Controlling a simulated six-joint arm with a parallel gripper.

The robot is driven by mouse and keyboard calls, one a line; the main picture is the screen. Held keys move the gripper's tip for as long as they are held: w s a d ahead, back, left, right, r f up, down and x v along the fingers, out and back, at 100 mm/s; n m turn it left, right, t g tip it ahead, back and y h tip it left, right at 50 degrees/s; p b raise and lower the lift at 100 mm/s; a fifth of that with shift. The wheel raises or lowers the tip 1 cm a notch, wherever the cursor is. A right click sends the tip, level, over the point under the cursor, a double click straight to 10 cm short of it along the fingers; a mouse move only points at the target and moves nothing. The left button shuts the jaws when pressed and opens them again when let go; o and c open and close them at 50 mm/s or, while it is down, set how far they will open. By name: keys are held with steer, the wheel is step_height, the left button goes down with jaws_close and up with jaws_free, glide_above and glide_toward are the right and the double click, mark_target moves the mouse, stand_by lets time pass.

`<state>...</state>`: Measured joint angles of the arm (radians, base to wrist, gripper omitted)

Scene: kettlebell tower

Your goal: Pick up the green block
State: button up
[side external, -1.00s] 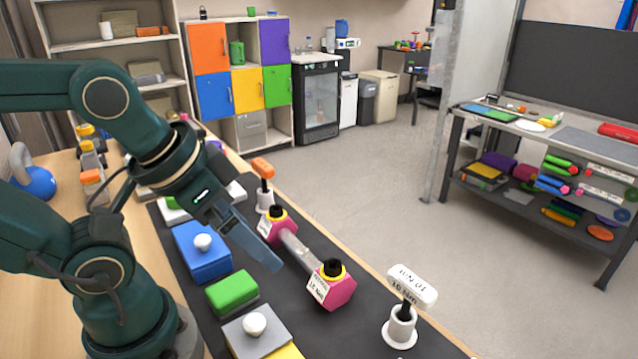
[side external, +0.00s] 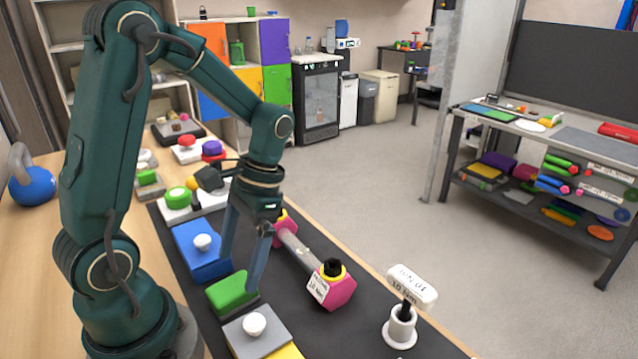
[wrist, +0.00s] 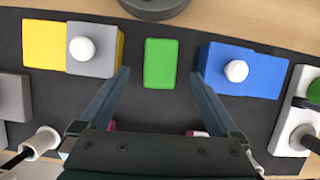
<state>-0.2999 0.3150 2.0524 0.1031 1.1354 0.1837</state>
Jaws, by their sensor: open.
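The green block (side external: 230,291) sits on the dark mat (side external: 189,291), between a blue box and a grey box. In the wrist view the green block (wrist: 160,63) lies ahead of the fingertips, centred between them. My gripper (side external: 238,270) points down over the block, with its fingers spread. In the wrist view my gripper (wrist: 159,78) is open and empty, one finger toward the grey box and the other toward the blue box. The near finger covers part of the block's right end in the side view.
The blue box (side external: 197,257) with a white knob stands on one side, the grey box (side external: 245,338) with a white knob on the other. A pink dumbbell (side external: 335,290) lies to the right. A white-handled tool (side external: 411,286) stands in a holder farther right.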

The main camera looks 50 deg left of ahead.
mark_target(231, 286)
steer(key=shift+s+f, duration=0.35)
steer(key=shift+f, duration=0.25)
steer(key=shift+x, duration=2.1)
steer(key=c, duration=1.5)
steer(key=shift+r, duration=0.85)
step_height(231, 286, up, 2)
steer(key=shift+r, duration=0.2)
steer(key=s+a+r, duration=0.2)
steer(key=a, duration=0.1)
steer(key=s+a+r, duration=0.2)
steer(key=s, duration=0.1)
steer(key=s+a+r, duration=0.3)
steer(key=shift+a, duration=0.35)
